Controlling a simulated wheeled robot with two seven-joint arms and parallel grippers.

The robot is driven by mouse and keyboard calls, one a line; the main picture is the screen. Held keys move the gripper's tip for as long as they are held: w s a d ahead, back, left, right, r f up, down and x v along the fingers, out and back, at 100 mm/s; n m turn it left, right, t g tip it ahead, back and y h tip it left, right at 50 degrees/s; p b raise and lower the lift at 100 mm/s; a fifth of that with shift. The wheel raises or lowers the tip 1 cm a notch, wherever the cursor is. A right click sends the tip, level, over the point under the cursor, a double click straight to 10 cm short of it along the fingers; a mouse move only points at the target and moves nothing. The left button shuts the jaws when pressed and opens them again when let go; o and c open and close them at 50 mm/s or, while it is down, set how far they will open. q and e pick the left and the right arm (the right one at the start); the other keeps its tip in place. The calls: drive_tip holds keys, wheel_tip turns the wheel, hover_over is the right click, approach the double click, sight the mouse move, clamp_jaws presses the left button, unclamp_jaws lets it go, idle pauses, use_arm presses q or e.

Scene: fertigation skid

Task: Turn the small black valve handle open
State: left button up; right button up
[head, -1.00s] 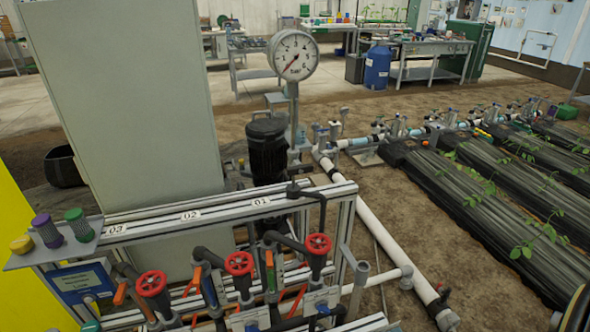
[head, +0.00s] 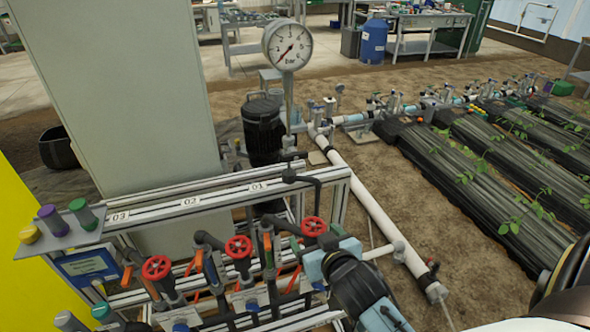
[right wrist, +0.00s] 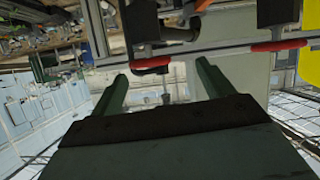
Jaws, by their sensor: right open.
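My right gripper (head: 330,252) comes in from the lower right and is beside the rightmost red handwheel (head: 314,226), in front of the skid. In the right wrist view its two green fingers (right wrist: 163,88) stand wide apart with nothing held between them. Red handle parts (right wrist: 278,45) show beyond the fingertips. A small black valve handle (head: 433,267) sits on the white pipe at the right, apart from the gripper. I cannot tell whether another black handle is hidden behind my gripper. My left gripper is not in view.
Two more red handwheels (head: 238,247) and several orange levers crowd the skid to the left. An aluminium rail (head: 190,203) runs above them. A pressure gauge (head: 288,45) and black pump (head: 264,130) stand behind. Bare soil lies between the white pipe and black-covered beds.

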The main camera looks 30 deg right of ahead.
sight(296, 158)
drive_tip(key=w+d+r+t+h, duration=0.15)
drive_tip(key=w+r+t, duration=0.3)
drive_tip(key=r, duration=0.55)
drive_tip(key=shift+m, duration=0.4)
drive_tip(key=x, duration=1.2)
drive_tip(key=shift+w+d+r+p, duration=0.2)
drive_tip(key=shift+p, duration=0.15)
drive_tip(key=c, duration=1)
